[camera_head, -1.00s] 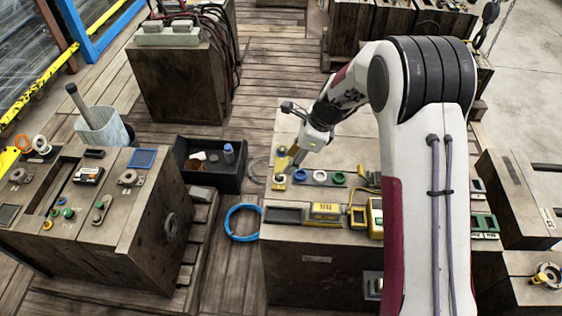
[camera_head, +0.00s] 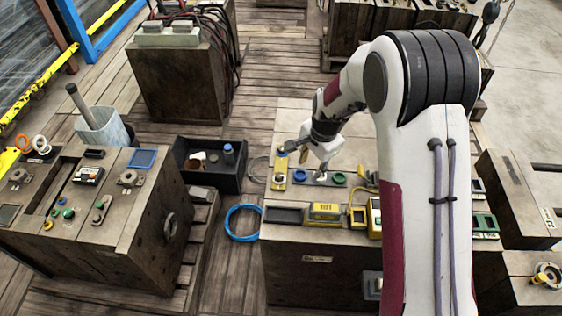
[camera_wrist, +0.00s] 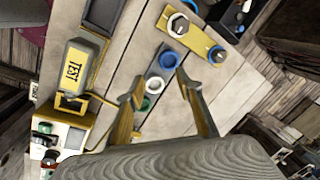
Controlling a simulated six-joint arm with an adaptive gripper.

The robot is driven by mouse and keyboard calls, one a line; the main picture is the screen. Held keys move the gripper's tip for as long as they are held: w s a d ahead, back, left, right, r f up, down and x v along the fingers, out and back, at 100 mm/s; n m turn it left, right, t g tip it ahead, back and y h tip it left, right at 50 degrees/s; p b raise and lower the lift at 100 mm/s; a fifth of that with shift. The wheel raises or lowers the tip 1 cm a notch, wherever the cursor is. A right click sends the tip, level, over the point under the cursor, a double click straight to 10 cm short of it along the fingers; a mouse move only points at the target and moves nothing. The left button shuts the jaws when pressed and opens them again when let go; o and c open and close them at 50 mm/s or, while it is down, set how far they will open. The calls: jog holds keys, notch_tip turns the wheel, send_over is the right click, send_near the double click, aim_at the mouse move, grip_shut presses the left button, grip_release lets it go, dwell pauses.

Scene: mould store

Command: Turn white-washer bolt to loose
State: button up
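The white-washer bolt (camera_wrist: 155,85) is in the middle of a grey strip, between a blue-washer bolt (camera_wrist: 169,60) and a green-washer bolt (camera_wrist: 145,103). My gripper (camera_wrist: 158,77) is open, its two fingers on either side of the white washer in the wrist view. I cannot tell whether they touch the bolt or its height above it.
A yellow plate (camera_wrist: 196,36) with one pale-headed bolt and one blue-ringed bolt lies beside the strip. A yellow TEST box (camera_head: 325,212) and a yellow device stand at the bench's front. A black bin (camera_head: 208,180) and blue hose ring (camera_head: 243,222) are left of the bench.

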jog(key=s+a+r+n+t, duration=0.1)
jog(key=s+a+r+n, duration=0.1)
jog(key=a+n, duration=0.2)
jog(key=s+a+r+n+t, duration=0.1)
jog(key=s+a+r+n, duration=0.1)
jog(key=n, duration=0.5)
jog(key=shift+s+a+r+n, duration=0.3)
jog(key=shift+a+r, duration=0.5)
jog(key=shift+a, duration=0.2)
